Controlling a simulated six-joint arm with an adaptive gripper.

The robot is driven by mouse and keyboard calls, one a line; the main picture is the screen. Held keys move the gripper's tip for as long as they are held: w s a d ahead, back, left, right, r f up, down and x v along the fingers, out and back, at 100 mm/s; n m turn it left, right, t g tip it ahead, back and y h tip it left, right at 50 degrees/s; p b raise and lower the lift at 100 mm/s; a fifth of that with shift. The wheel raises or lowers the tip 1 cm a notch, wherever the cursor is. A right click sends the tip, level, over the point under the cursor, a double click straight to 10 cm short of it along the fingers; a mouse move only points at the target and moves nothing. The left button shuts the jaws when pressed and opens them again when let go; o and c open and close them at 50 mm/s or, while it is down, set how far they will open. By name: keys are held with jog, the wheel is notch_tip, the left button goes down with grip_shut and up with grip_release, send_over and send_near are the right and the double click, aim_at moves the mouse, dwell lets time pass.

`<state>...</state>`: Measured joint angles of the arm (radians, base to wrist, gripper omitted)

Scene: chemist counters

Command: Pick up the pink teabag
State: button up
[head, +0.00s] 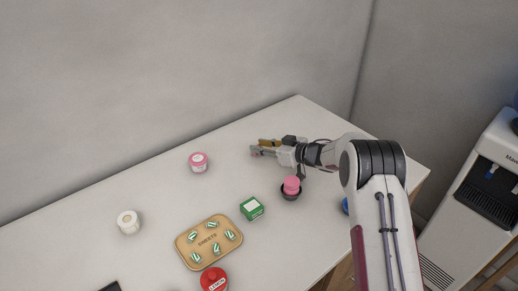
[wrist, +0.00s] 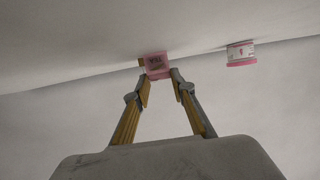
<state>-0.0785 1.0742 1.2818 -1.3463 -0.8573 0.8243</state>
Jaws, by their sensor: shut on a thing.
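The pink teabag (wrist: 157,66) is a small pink box-like packet with dark print, held at the fingertips of my gripper (wrist: 161,83) in the wrist view. My gripper is shut on it. In the head view my gripper (head: 258,147) reaches left over the far right part of the counter, near the wall. There the teabag is mostly hidden by the fingers and too small to make out. I cannot tell whether the teabag touches the counter.
A pink-lidded jar (head: 199,162) stands left of my gripper and shows in the wrist view (wrist: 241,54). Nearer are a pink item in a dark cup (head: 291,191), a green box (head: 251,208), a sweets tray (head: 180,252), a red-lidded jar (head: 214,280) and a white roll (head: 128,222).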

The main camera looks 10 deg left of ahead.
jog(key=shift+r, duration=0.1)
notch_tip(320, 180, up, 10)
dwell(0.6)
dwell(0.5)
